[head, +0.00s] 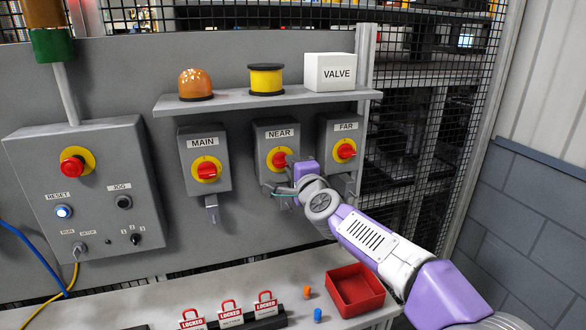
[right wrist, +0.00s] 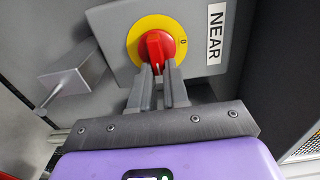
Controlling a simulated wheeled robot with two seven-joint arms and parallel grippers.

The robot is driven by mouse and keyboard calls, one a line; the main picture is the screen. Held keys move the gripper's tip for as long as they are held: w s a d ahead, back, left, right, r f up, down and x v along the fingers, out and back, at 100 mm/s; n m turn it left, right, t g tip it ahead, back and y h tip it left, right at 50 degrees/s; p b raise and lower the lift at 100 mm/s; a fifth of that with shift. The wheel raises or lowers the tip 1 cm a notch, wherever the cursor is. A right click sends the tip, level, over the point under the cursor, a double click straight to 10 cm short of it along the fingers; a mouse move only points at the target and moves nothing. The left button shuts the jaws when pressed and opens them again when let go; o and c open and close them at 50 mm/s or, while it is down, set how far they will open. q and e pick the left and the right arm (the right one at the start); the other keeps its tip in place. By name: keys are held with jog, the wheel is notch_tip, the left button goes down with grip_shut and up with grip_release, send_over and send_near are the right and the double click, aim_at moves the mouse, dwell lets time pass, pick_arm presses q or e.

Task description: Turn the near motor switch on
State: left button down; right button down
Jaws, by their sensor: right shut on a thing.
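The near motor switch (head: 279,159) is a red rotary knob on a yellow disc, on a grey box labelled NEAR in the head view. My right gripper (right wrist: 162,74) is at this box, and its two grey fingers are shut on the red knob (right wrist: 157,45). In the right wrist view a 0 mark shows on the yellow disc (right wrist: 183,40) beside the knob. In the head view the wrist covers the lower right part of the NEAR box (head: 264,135). My left gripper is not in view.
The MAIN switch box (head: 204,142) stands left of NEAR, and the FAR switch box (head: 345,125) close on its right. A shelf (head: 225,101) above holds an orange lamp, a yellow spool and a VALVE box (head: 330,72). A red tray (head: 355,290) and LOCKED tags lie on the bench below.

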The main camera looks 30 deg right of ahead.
dwell(0.4)
jog(key=c, duration=1.1)
grip_release()
jog(key=v, duration=0.7)
jog(key=shift+s+a, duration=0.1)
jog(key=shift+s, duration=0.2)
jog(key=shift+p, duration=0.3)
